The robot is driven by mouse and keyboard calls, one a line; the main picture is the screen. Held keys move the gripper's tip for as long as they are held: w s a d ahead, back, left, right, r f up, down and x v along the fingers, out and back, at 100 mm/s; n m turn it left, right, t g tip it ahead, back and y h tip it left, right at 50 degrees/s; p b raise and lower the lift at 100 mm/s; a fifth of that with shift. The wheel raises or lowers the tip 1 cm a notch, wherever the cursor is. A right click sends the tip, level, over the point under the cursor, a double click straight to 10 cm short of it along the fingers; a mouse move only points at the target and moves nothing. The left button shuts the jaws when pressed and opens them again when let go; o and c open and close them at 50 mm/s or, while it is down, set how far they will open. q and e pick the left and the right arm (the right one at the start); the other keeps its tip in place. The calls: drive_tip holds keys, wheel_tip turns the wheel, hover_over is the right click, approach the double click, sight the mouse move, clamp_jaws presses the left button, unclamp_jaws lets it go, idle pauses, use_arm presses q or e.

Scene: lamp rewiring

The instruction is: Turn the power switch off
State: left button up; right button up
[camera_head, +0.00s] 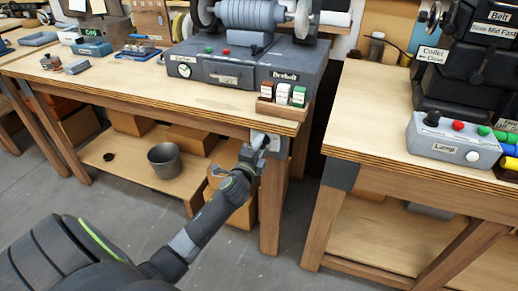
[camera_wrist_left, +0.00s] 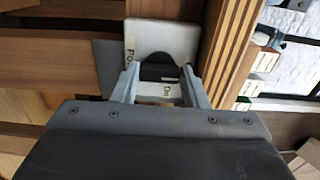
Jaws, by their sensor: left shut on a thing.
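The power switch is a small pale box on the front of the left workbench (camera_head: 200,103), near its right corner leg. In the left wrist view the power switch (camera_wrist_left: 147,35) shows a dark rounded part in its middle, an "On" label near my gripper and a partly covered label on its left side. My left gripper (camera_head: 262,142) reaches up to it from below and hides part of it in the head view. In the left wrist view my left gripper (camera_wrist_left: 160,76) has its fingers on both sides of the dark part, shut on the switch. My right gripper is out of view.
A grey machine (camera_head: 240,75) and a small wooden holder with coloured blocks (camera_head: 283,97) stand above on the bench. A bucket (camera_head: 165,160) and boxes stand on the lower shelf. A second bench (camera_head: 385,125) with a Lamp control box (camera_head: 455,140) is to the right, across a gap.

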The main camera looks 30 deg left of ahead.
use_arm(q)
drive_tip(key=shift+f, duration=0.1)
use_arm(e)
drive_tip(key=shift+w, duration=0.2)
use_arm(q)
drive_tip(key=o, duration=1)
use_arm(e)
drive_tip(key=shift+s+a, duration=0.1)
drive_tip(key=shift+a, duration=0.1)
use_arm(q)
drive_tip(key=v, duration=1.7)
drive_tip(key=shift+s+d, duration=0.15)
drive_tip(key=shift+s, duration=0.05)
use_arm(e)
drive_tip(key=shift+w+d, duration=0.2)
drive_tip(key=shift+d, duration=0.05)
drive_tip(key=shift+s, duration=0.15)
